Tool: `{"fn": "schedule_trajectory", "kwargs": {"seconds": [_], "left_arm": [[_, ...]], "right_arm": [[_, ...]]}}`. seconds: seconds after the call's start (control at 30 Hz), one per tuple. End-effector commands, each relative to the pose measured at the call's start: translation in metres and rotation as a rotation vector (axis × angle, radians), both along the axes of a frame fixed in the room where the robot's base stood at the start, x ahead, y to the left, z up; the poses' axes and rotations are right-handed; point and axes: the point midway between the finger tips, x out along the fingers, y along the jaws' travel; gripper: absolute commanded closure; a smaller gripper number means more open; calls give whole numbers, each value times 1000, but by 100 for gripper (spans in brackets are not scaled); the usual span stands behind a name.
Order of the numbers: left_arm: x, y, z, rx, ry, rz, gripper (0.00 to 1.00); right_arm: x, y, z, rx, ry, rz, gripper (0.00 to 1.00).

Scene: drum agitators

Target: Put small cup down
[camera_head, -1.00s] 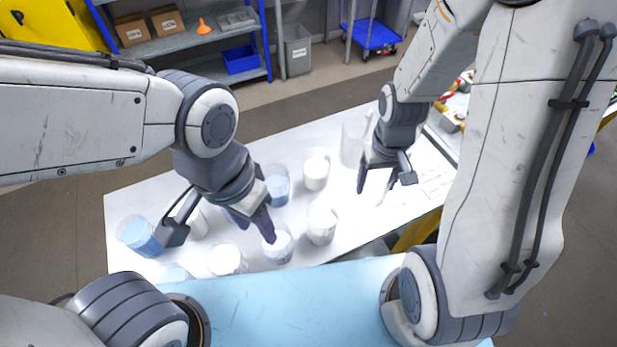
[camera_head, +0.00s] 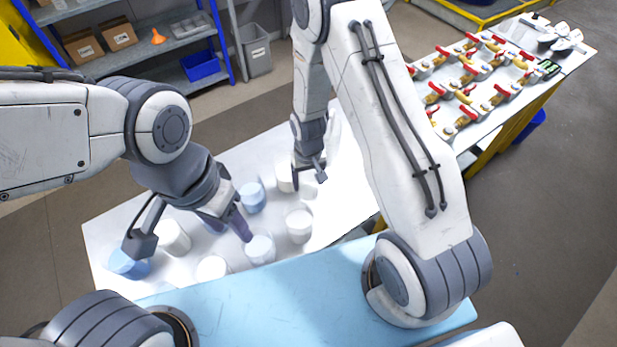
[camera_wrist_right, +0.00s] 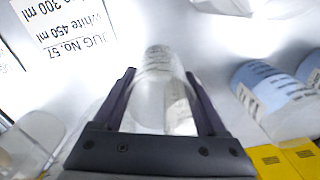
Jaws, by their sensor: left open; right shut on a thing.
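My right gripper (camera_head: 309,180) is shut on a small clear cup (camera_wrist_right: 157,68), which stands between its fingers in the right wrist view. In the head view the held cup (camera_head: 309,190) is pale and partly hidden by the fingers. I cannot tell whether its base touches the white table (camera_head: 345,190). My left gripper (camera_head: 192,236) is open at the left part of the table, with a white-filled cup (camera_head: 173,240) showing between its fingers.
Several cups with white or blue contents crowd the table, including a blue one (camera_head: 252,198) and a white one (camera_head: 299,225). A printed sheet (camera_wrist_right: 70,25) lies near the right gripper. A table with red-handled valves (camera_head: 465,85) stands at right.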

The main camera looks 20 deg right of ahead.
Motion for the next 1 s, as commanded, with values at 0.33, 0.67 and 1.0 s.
{"fn": "schedule_trajectory", "kwargs": {"seconds": [0.33, 0.67, 1.0], "left_arm": [[0, 0, -2, 0, 0, 0, 50], [0, 0, -3, 0, 0, 0, 50], [0, 0, -10, 0, 0, 1, 50]], "right_arm": [[0, 0, -4, 0, -1, 0, 78], [0, 0, -5, 0, -1, 0, 0], [2, 0, 19, 1, -7, 0, 0]]}}
